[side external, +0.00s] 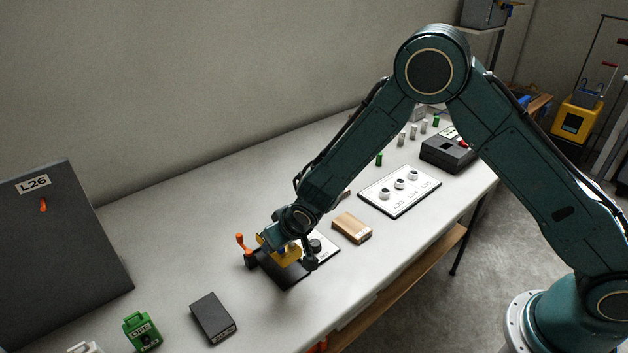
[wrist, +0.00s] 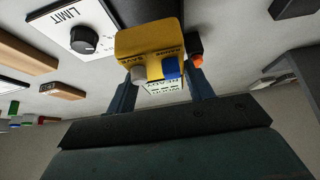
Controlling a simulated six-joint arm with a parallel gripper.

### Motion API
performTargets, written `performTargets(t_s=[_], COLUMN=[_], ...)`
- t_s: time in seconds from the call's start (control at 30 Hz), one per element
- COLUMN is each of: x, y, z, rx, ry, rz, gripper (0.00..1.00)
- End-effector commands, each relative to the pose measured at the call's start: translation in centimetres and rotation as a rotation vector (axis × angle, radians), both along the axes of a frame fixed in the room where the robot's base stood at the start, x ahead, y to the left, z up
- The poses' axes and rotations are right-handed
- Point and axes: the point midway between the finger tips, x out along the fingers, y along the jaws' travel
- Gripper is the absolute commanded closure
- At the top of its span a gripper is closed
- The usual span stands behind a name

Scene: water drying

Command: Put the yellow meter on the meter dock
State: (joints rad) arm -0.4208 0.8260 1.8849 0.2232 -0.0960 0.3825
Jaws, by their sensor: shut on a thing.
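The yellow meter (wrist: 150,42) is between the two fingers of my gripper (wrist: 160,84) in the wrist view, with a grey and a blue button and a small lettered display facing the camera. In the side view, my gripper (side external: 283,242) is shut on the meter (side external: 291,253), low over a black plate (side external: 290,279) on the table. No label on this plate can be read, so I cannot confirm it is the meter dock. The meter's underside is hidden, so I cannot tell whether it touches the plate.
An orange-knobbed lever (side external: 243,245) stands at the plate's left. A white LIMIT panel with a black knob (wrist: 84,40) is close on the other side. A wooden block (side external: 352,228), a black box (side external: 213,318) and a green device (side external: 141,331) lie along the table.

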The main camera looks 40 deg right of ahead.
Motion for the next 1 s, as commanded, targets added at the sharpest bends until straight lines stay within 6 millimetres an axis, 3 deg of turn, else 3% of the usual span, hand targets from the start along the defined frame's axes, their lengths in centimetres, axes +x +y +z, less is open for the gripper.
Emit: performTargets(t_s=[0.37,0.73,1.0], x=[0.1,0.1,0.1], y=[0.0,0.0,0.0], z=[-1.0,-4.3,-4.6], rx=[0.0,-0.001,0.0], ry=[-0.002,-0.002,-0.003], rz=[0.0,0.001,0.0], gripper=[0.82,0.82,0.82])
